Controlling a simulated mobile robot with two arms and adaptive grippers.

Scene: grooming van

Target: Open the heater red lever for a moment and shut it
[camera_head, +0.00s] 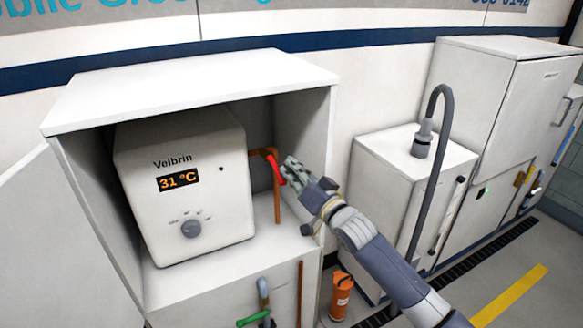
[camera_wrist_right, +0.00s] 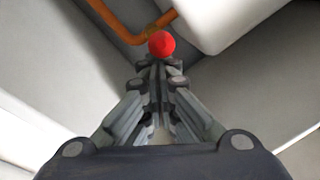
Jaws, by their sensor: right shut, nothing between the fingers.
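The heater (camera_head: 192,190) is a white box marked Velbrin with a display reading 31 °C and a dial. It stands inside an open white cabinet. The red lever (camera_head: 275,169) sits on a copper pipe (camera_head: 277,203) at the heater's right side. My right gripper (camera_head: 290,168) is at the lever's right end, its fingers shut and empty. In the right wrist view the lever's round red end (camera_wrist_right: 161,44) appears just beyond the closed fingertips (camera_wrist_right: 158,82); I cannot tell whether they touch. My left gripper is not in view.
The cabinet's right wall (camera_head: 306,135) is close to my right gripper. Below are a green-handled valve (camera_head: 254,318) and an orange canister (camera_head: 341,296). A white unit with a grey hose (camera_head: 434,150) stands to the right. Striped floor is clear at lower right.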

